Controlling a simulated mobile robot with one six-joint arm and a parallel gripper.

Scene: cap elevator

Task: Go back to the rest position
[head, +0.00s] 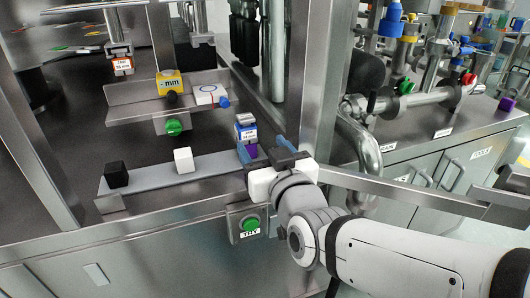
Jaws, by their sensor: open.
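My gripper (263,149) is near the middle of the head view, at the right end of the grey ledge, with its blue-tipped fingers apart. A purple cube (252,151) shows close to the left finger. From this view I cannot tell whether it touches the finger or lies between the fingers. A small blue and white labelled block (246,132) shows just above the purple cube. My white arm reaches in from the lower right. No rest position is marked in view.
A grey ledge (215,164) carries a black cube (116,175) and a white cube (184,160). Green buttons sit above (173,127) and below (250,224) it. A metal post (318,70) and a horizontal rail (410,191) stand close to my arm. Pipes and valves fill the right.

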